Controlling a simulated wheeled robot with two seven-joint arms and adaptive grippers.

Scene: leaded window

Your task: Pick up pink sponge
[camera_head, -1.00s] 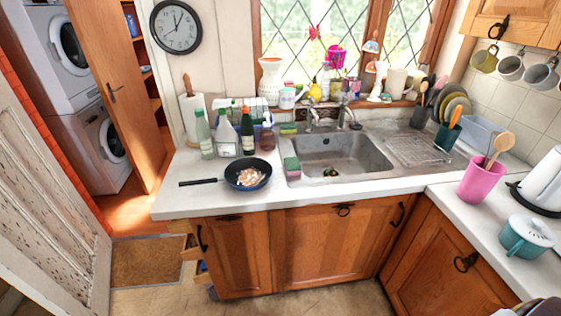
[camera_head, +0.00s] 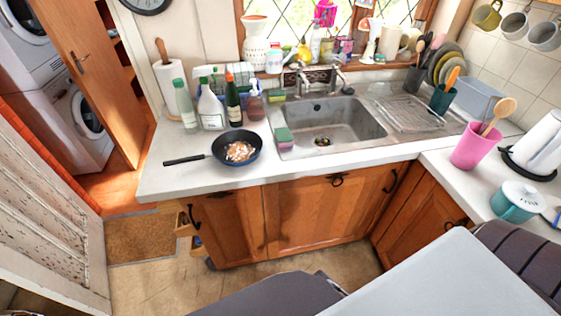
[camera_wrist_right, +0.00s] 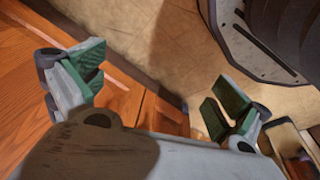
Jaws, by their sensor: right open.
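A pink sponge with a green top (camera_head: 284,140) stands on the counter at the left front edge of the sink (camera_head: 335,120) in the head view. Nothing touches it but the surface under it. My right gripper (camera_wrist_right: 158,88) shows in the right wrist view, open with nothing between its fingers. Behind it are the floor and wooden cabinet fronts, so it is away from the sponge, which that view does not show. My left gripper is in neither view.
A frying pan with food (camera_head: 237,150) is left of the sponge, its handle pointing left. Several bottles (camera_head: 210,107) and a second, green and yellow sponge (camera_head: 276,97) are behind. A pink utensil pot (camera_head: 471,147) and teal pot (camera_head: 514,202) stand on the right counter.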

